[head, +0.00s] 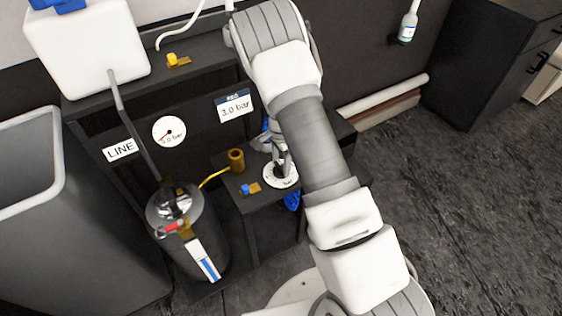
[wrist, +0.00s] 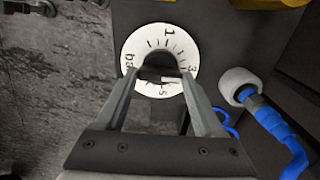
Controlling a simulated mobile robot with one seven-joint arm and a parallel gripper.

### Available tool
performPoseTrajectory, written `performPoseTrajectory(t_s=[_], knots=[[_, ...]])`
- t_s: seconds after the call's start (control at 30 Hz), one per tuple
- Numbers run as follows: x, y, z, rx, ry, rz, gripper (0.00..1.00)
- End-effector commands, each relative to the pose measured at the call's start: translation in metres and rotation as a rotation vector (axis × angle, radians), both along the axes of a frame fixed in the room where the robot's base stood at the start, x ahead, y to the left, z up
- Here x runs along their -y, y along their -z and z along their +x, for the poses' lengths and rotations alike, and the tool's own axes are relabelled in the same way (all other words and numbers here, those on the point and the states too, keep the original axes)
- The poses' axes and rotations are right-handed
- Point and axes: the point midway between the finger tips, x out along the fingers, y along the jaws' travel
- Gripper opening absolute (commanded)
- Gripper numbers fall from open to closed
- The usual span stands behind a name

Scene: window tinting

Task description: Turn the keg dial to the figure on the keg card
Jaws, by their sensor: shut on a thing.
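The keg dial is a round white plate (wrist: 138,47) with black ticks and the figures 1, 3 and 5 and the word "bar". In the head view the dial (head: 272,181) lies on a low dark shelf, partly covered by my arm. My gripper (wrist: 160,76) is shut on the dark knob at the dial's middle. The fingers hide part of the knob, and I cannot tell which figure it points to. The keg card (head: 235,106) stands behind, with a dark blue header, and reads "3.0 bar".
A dark keg (head: 190,232) with a metal top stands left of the dial. A round gauge (head: 169,131) and a "LINE" label (head: 121,149) are on the panel behind. A brass fitting (head: 236,160) and a blue-tipped valve (head: 247,189) sit close to the dial. A grey bin (head: 62,160) is at left.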

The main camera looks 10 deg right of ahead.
Motion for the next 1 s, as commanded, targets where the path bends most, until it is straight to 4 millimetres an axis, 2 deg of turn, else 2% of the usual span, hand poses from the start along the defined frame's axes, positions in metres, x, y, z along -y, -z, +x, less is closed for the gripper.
performPoseTrajectory(t_s=[0.17, 0.2, 0.33, 0.57, 0.67, 0.77, 1.0], knots=[[0.000, -0.001, 0.001, 0.002, -0.001, 0.000, 0.14], [0.000, -0.001, 0.001, 0.002, -0.002, 0.000, 0.77], [0.000, 0.000, 0.001, 0.001, -0.002, 0.000, 1.00], [0.000, -0.001, 0.000, 0.001, -0.002, 0.000, 1.00], [0.000, -0.007, 0.001, 0.002, -0.002, 0.000, 1.00], [0.000, -0.021, 0.001, 0.003, -0.003, 0.000, 1.00], [-0.001, -0.078, 0.001, 0.005, -0.004, 0.001, 1.00]])
